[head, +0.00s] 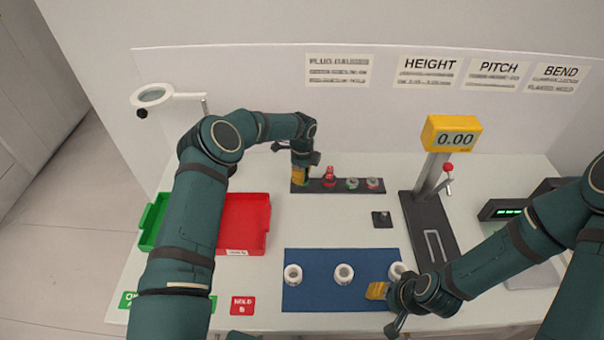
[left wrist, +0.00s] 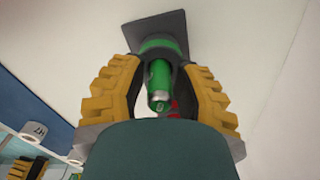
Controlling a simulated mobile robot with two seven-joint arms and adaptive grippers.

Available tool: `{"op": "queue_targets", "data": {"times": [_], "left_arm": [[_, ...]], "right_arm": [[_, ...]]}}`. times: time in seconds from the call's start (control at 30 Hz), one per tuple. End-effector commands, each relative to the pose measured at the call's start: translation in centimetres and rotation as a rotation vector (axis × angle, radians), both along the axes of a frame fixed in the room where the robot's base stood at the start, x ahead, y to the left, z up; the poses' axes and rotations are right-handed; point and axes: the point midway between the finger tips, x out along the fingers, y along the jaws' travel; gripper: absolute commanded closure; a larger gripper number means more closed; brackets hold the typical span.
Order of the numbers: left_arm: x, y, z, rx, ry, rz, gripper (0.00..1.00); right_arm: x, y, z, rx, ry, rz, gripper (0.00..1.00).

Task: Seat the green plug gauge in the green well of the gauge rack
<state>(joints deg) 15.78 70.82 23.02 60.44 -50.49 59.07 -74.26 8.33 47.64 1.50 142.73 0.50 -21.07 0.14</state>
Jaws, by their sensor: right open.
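The gauge rack (head: 341,187) is a dark strip at the back of the table. My left gripper (head: 300,177) is over its left end and hides that part in the head view. In the left wrist view, the green plug gauge (left wrist: 159,82) is between the fingers of my left gripper (left wrist: 158,68), which look shut on it. A wider green ring (left wrist: 160,43), apparently the green well, shows beyond the gauge on the dark rack end (left wrist: 172,22). Whether the gauge is inside it is unclear. My right gripper (head: 380,297) is open and low over the blue mat's right side.
The rack also has a red gauge (head: 329,175) and grey pieces to its right. White rings (head: 344,273) sit on the blue mat (head: 318,297). Red (head: 266,226) and green (head: 149,228) trays are left. A height gauge (head: 437,200) stands right.

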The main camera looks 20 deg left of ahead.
Motion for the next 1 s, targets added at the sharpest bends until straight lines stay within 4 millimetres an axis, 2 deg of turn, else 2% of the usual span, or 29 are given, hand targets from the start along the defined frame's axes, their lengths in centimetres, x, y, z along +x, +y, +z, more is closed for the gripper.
{"op": "queue_targets", "data": {"times": [0.43, 0.57, 0.8, 1.0], "left_arm": [[0.0, 0.0, 0.6, -0.001, 0.000, 0.001, 0.61], [0.1, 0.1, 2.6, 0.001, -0.003, 0.001, 0.61], [0.1, 0.0, 7.6, 0.002, -0.004, 0.001, 0.61], [0.1, 0.1, 10.8, 0.001, -0.002, 0.001, 0.61]], "right_arm": [[0.0, 0.0, 0.7, 0.001, -0.001, 0.000, 0.53], [0.0, 0.0, 0.4, 0.001, 0.000, 0.000, 0.53], [0.0, 0.0, 0.3, 0.000, 0.000, 0.000, 0.53], [0.0, 0.0, 0.2, 0.000, -0.001, 0.000, 0.53]]}}
